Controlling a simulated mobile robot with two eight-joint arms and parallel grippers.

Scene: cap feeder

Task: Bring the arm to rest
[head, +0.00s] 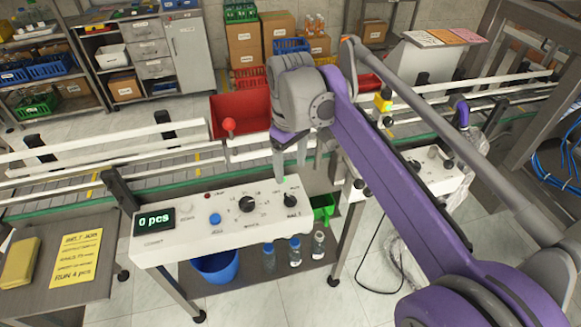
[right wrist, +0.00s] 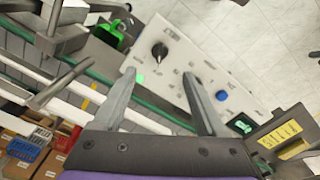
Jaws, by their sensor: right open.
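My right arm (head: 385,165) comes in from the lower right and reaches over the conveyor. Its gripper (head: 294,168) is at the back edge of the white control panel (head: 190,234). In the right wrist view the gripper (right wrist: 158,78) has its two fingers spread with nothing between them. The panel shows beyond the fingertips, with a black knob (right wrist: 159,50), a lit green spot (right wrist: 140,79) and a blue button (right wrist: 222,95). I cannot tell whether a finger touches the panel. My left gripper is not in view.
A red bin (head: 228,113) stands behind the panel by the conveyor rails (head: 90,150). A side table at left holds a yellow card (head: 77,257) reading "RUN 4 pcs". Bottles (head: 294,250) and a blue bucket (head: 216,266) are below the panel. Open floor lies in front.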

